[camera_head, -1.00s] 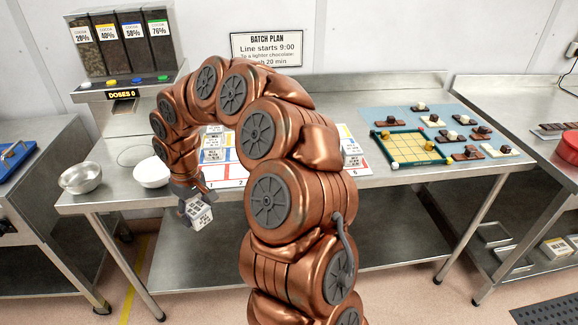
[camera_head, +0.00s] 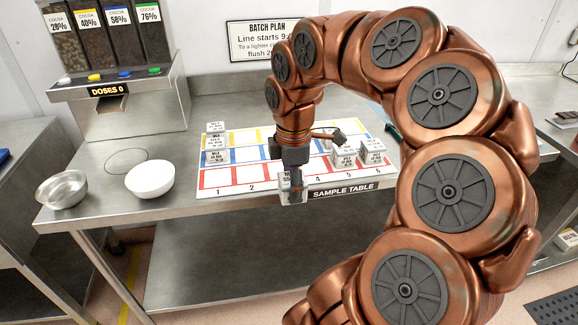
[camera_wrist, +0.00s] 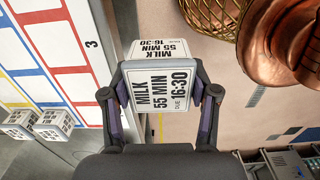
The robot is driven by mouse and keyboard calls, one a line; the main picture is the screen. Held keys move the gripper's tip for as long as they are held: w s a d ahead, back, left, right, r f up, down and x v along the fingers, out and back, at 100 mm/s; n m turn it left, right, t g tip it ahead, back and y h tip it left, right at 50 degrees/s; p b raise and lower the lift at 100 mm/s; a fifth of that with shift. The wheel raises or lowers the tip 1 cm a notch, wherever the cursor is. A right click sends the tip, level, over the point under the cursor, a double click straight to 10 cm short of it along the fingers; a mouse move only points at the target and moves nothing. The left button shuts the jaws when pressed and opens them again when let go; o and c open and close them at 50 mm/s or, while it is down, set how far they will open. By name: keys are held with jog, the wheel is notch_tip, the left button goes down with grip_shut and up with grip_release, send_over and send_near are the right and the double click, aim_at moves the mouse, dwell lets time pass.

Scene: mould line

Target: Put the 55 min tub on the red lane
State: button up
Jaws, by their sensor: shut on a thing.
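My gripper (camera_head: 291,181) is shut on a small white tub (camera_head: 292,194), held at the front edge of the sample table, in front of column 3. In the wrist view the tub (camera_wrist: 167,92) sits between the two fingers of my gripper (camera_wrist: 160,98), and its label reads MILK 55 MIN, DUE 16:30. Floor shows behind it there. The red lane (camera_head: 250,174) is the row of the lane board nearest the front edge, and it also shows in the wrist view (camera_wrist: 51,44). The red cell above number 3 looks empty in the wrist view.
Labelled tubs stand on the board's left (camera_head: 216,155) and right (camera_head: 343,158). A white bowl (camera_head: 150,180) and a steel bowl (camera_head: 62,189) stand at the table's left. The cocoa dispenser (camera_head: 110,80) is behind them. The SAMPLE TABLE sign (camera_head: 343,191) is on the front edge.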

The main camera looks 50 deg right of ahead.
jog(key=p, duration=0.4)
send_over(282, 170)
jog(key=shift+f, duration=0.75)
jog(key=shift+f+p, duration=0.55)
jog(key=shift+f, duration=1.25)
jog(key=shift+f, duration=0.1)
jog(key=o, duration=1.2)
jog(key=shift+o, duration=0.2)
notch_tip(282, 170, up, 12)
jog(key=b, duration=0.2)
jog(key=shift+w, duration=0.1)
